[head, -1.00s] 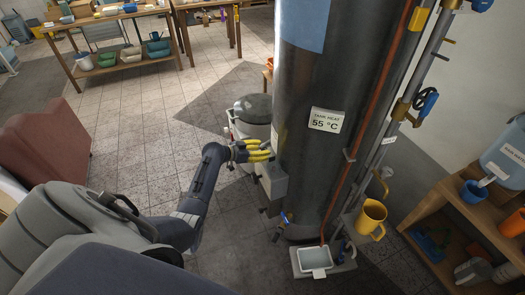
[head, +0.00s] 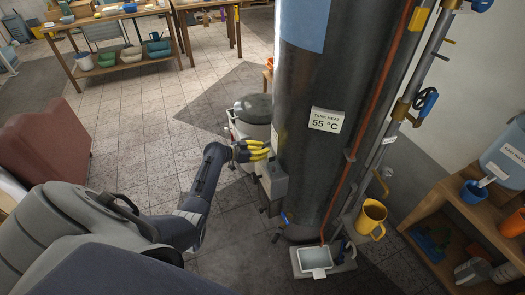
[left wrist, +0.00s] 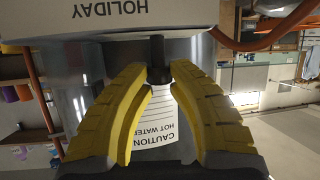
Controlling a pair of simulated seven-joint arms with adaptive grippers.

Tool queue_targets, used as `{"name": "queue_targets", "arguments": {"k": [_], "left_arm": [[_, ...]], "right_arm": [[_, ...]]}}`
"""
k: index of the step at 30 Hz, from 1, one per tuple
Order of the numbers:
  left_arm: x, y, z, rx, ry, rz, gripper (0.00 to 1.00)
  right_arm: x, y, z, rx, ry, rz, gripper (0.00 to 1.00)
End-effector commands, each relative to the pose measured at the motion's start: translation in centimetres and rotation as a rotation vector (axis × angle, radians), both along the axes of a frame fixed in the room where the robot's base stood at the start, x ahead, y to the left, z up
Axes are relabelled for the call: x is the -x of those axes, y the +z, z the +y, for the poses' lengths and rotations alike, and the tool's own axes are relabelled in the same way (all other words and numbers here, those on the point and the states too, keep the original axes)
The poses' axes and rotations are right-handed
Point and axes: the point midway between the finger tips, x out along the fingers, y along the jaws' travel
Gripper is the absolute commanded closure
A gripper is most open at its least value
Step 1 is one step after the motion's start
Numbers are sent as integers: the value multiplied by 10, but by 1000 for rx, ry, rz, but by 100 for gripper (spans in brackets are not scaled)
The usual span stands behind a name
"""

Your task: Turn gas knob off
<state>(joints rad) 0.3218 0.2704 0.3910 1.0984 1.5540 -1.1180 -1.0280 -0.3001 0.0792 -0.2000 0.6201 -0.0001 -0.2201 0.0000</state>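A grey control box (head: 273,182) is mounted low on the left side of the tall dark tank (head: 318,140). My left gripper (head: 264,155) is beside the top of this box, its yellow fingers pointing toward the tank. In the left wrist view, a black knob or stem (left wrist: 159,62) sticks out beneath a pale box face marked "HOLIDAY" (left wrist: 108,14), which appears upside down. The left fingers (left wrist: 160,78) are apart, with the black part between or just beyond their tips. I cannot tell whether they touch it. My right gripper is not in view.
A "CAUTION HOT WATER" label (left wrist: 150,130) shows behind the fingers. A lidded pale drum (head: 252,115) stands behind the gripper. A yellow jug (head: 371,218) and white basin (head: 314,259) are right of and below the box.

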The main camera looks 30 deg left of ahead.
Motion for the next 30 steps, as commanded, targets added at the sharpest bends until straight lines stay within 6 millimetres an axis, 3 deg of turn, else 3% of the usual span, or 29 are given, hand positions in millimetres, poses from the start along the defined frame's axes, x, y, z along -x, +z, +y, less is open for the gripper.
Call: {"name": "queue_targets", "arguments": {"k": [10, 21, 30], "left_arm": [[0, -2, -2, -1, 16, 4, 100], [2, -3, -4, -1, 212, 7, 100], [1, -2, -4, 0, 265, 2, 100]], "right_arm": [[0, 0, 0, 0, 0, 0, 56], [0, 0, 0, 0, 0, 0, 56], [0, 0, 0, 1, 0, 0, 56]]}}
